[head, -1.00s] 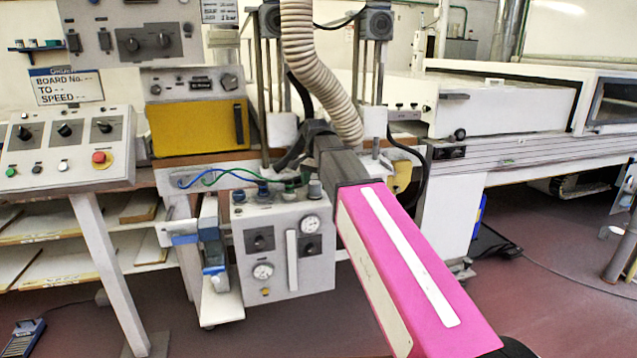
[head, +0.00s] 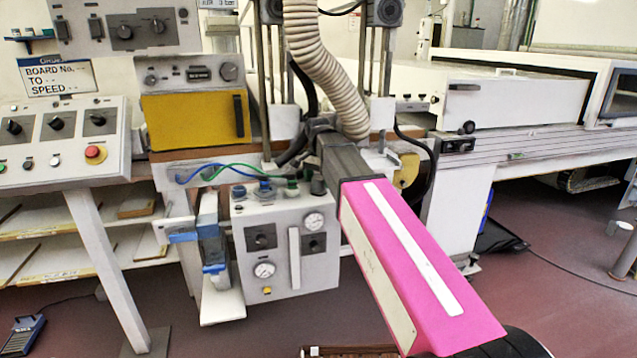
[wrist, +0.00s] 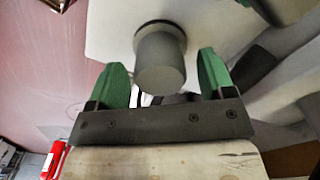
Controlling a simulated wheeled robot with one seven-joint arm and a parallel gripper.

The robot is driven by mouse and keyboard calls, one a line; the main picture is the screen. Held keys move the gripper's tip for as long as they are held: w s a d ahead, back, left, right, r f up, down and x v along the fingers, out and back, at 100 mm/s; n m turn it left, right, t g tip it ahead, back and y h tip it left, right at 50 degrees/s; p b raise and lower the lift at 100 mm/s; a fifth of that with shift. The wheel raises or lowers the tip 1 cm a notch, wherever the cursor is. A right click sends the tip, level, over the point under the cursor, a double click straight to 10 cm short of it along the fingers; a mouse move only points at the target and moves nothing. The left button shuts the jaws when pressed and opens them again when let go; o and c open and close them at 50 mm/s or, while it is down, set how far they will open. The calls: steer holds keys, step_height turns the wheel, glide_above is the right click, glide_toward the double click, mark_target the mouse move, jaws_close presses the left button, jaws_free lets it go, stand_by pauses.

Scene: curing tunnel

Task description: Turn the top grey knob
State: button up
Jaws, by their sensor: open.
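The grey knob (wrist: 160,62) is a plain cylinder on a dark collar on a pale surface in the wrist view. My gripper (wrist: 162,72) is open, with one green finger on each side of the knob and a visible gap on both sides. The knob's near end lies between the fingers. In the head view, my pink arm reaches to the top of a white control box (head: 282,274). A dark grey knob (head: 318,185) shows there on the box's top, just below the arm's end. My fingers are hard to make out in that view.
Blue and green hoses run to fittings on the box top, beside the arm's end. A ribbed hose (head: 318,65) hangs just above. A yellow-fronted unit (head: 194,116) and a sloping control panel (head: 62,143) stand left. The red floor (head: 545,290) is open at right.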

steer(key=shift+f, duration=0.5)
steer(key=c, duration=0.9)
